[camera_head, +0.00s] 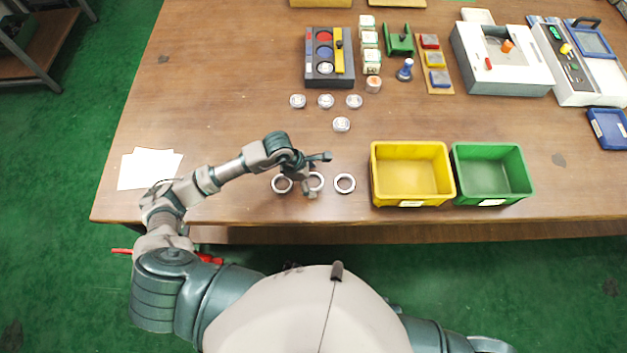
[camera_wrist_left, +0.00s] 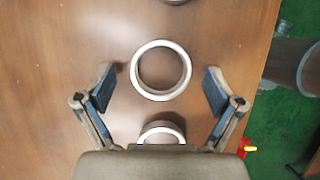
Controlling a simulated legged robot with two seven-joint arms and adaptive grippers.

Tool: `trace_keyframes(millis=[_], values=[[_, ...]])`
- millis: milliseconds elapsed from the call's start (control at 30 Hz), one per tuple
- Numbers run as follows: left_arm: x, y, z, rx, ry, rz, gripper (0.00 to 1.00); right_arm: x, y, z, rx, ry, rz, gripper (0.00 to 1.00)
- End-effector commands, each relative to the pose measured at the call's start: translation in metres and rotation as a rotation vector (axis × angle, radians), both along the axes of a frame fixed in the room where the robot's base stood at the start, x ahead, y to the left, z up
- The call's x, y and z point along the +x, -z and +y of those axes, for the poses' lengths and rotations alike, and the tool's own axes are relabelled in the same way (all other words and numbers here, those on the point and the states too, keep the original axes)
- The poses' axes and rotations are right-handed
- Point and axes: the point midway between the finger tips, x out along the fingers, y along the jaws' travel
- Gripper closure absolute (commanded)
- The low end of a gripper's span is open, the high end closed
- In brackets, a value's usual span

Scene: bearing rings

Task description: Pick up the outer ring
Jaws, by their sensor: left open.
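Three silvery rings lie in a row near the table's front edge: a left ring (camera_head: 274,185), a middle ring (camera_head: 323,182) and a right ring (camera_head: 345,192). My left gripper (camera_head: 318,175) is over the middle ring and partly hides it. In the left wrist view the open fingers (camera_wrist_left: 158,83) stand to either side of the middle ring (camera_wrist_left: 134,70), apart from it, with nothing held. The left ring (camera_wrist_left: 162,126) shows partly behind the gripper body, and a sliver of the right ring (camera_wrist_left: 175,1) is at the top edge. My right gripper is out of view.
A yellow bin (camera_head: 410,202) and a green bin (camera_head: 493,202) stand right of the rings. Several small round parts (camera_head: 326,101) lie farther back, below a dark tray (camera_head: 330,82). White papers (camera_head: 150,168) lie at the left. The table between is bare.

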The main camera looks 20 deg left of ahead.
Motion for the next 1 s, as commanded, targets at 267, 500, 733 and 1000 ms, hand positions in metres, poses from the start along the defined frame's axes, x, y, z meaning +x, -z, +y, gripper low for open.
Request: trace_keyframes(millis=[267, 500, 733, 1000], values=[[0.000, 0.000, 0.000, 0.000, 0.000, 0.000, 0.65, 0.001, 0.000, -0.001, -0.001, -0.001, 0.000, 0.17], [0.000, -0.001, 0.000, 0.000, 0.000, 0.000, 0.75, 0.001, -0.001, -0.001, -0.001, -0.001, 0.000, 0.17], [0.001, -0.008, 0.000, -0.002, 0.000, -0.001, 0.75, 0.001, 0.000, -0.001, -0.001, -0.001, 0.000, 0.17], [0.001, -0.038, 0.003, 0.001, -0.002, -0.004, 0.75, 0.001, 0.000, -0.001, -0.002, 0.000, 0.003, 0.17]])
